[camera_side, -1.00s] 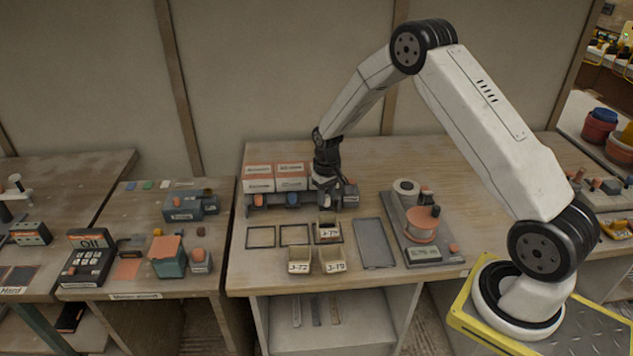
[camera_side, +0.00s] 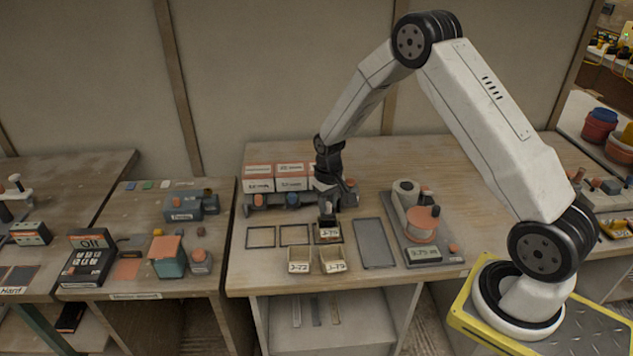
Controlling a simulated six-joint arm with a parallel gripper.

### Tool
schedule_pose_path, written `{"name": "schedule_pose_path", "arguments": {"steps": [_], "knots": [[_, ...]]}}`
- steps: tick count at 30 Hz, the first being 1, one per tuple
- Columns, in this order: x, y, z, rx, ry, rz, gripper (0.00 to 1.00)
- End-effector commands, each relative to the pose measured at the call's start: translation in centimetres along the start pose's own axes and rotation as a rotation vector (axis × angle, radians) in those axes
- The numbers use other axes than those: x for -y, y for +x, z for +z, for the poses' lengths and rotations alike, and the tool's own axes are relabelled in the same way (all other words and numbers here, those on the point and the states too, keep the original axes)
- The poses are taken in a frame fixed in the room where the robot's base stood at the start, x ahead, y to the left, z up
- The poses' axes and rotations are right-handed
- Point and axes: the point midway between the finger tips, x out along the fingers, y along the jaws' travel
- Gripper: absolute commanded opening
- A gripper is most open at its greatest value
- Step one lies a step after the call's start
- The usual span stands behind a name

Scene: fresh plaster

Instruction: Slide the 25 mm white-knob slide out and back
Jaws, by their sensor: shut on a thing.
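A dispenser row (camera_side: 266,199) with white and orange boxes stands at the back of the bench. An orange knob and a blue knob (camera_side: 292,199) show on its front at the left. My gripper (camera_side: 327,219) points down in front of the third position of the row, shut on the white-knob slide. The white knob itself is hidden behind the fingers. A small tray (camera_side: 328,239) with a label lies in a dark frame just below the fingertips in the picture.
Two labelled trays (camera_side: 299,261) (camera_side: 333,260) and two empty dark frames (camera_side: 261,237) (camera_side: 294,235) lie in front. A grey mat (camera_side: 374,244) and a scale with a digital display (camera_side: 425,254) are to the right. The bench's back right is clear.

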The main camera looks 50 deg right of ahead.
Motion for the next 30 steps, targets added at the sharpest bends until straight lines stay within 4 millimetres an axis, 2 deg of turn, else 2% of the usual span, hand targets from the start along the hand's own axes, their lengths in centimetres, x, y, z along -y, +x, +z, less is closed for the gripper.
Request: {"name": "schedule_pose_path", "arguments": {"steps": [11, 30], "knots": [[0.0, -0.1, -0.3, -0.004, 0.0, -0.001, 0.0], [-1.1, -0.1, -2.2, -0.005, 0.0, -0.001, 0.0]]}}
